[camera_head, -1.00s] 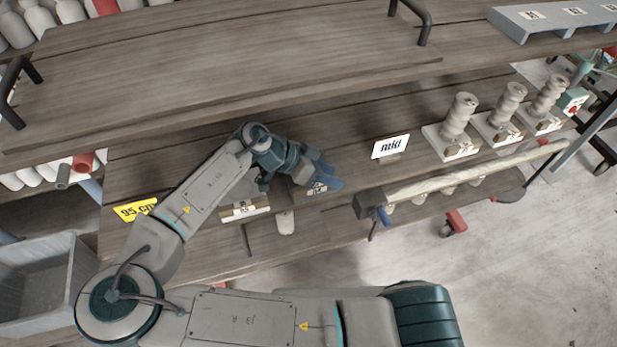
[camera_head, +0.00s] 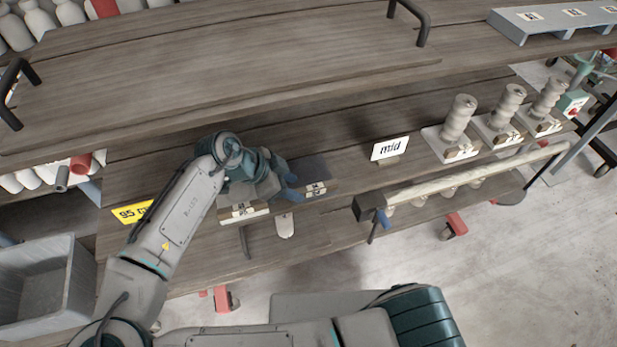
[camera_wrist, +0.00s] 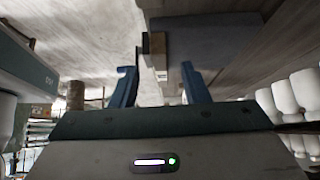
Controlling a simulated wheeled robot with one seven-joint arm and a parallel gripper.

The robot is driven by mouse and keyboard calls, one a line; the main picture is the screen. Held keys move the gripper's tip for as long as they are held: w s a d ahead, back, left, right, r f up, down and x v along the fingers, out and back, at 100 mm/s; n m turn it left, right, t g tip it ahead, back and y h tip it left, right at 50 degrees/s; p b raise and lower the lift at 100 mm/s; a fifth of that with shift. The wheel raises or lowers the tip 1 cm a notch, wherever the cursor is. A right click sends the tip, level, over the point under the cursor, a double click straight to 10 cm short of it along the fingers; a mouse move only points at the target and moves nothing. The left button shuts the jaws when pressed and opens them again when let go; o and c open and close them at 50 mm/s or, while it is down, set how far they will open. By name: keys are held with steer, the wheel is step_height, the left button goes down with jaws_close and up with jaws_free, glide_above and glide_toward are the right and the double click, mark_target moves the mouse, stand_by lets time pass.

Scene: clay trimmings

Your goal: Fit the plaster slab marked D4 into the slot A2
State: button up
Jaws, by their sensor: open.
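My gripper (camera_head: 288,182) is open, with its blue fingers just left of a dark grey slab (camera_head: 308,168) on the lower wooden shelf. The slab has a small labelled block (camera_head: 316,189) at its front edge; its marking is too small to read surely as D4. In the wrist view, a grey slab (camera_wrist: 205,45) and a block with a pale face (camera_wrist: 157,45) appear beyond and between the open fingers (camera_wrist: 160,88). I cannot tell whether they touch. A grey rack (camera_head: 545,24) at the upper right carries several small labels; I cannot read A2 on it.
Another labelled block (camera_head: 243,211) stands close below my gripper. A "mid" sign (camera_head: 390,148) and several ribbed clay pieces (camera_head: 460,115) stand to the right. A pale rail (camera_head: 470,176) runs along the front. The upper shelf (camera_head: 220,60) overhangs behind.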

mark_target(313, 187)
steer(key=d, duration=0.3)
steer(key=shift+w+r+p, duration=0.1)
steer(key=shift+w+p, duration=0.3)
steer(key=shift+x, duration=1.25)
steer(key=shift+w+d+f, duration=0.1)
steer(key=shift+d+f, duration=0.05)
steer(key=shift+f, duration=0.15)
steer(key=shift+c, duration=0.3)
jaws_close()
